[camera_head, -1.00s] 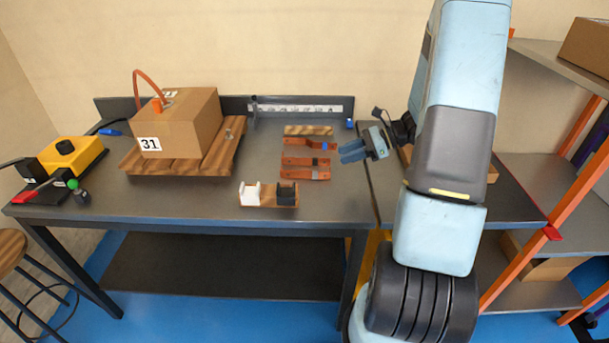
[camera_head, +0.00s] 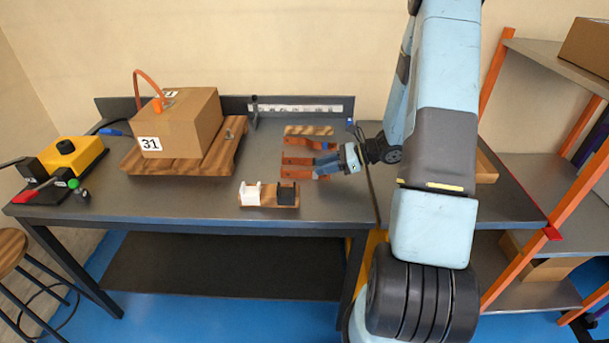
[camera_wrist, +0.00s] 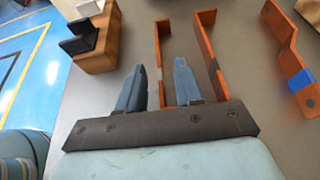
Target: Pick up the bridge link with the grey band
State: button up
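Several copper-orange links lie on the grey bench. The one nearest the bench front (camera_head: 297,172) seems to be the bridge link with the grey band. In the wrist view it is the left strip (camera_wrist: 163,40), with a small greyish patch on it. My gripper (camera_head: 318,167) is open. In the wrist view its two blue fingers (camera_wrist: 159,64) are apart, one on each side of this strip, with no clear contact. The middle link (camera_wrist: 204,42) lies just right of the right finger and also shows a greyish patch. The link with a blue band (camera_wrist: 298,78) lies farther right.
A wooden holder with white and black blocks (camera_head: 269,205) stands at the bench front, close to the links. A striped wooden piece (camera_head: 308,130) lies behind them. A box marked 31 (camera_head: 180,122) and a yellow device (camera_head: 72,155) stand left. Orange-framed shelves are at right.

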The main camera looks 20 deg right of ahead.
aim_at(306, 172)
jog(key=x, duration=0.5)
jog(key=shift+s+f, duration=0.1)
jog(key=shift+d, duration=0.1)
grip_shut()
dwell(0.3)
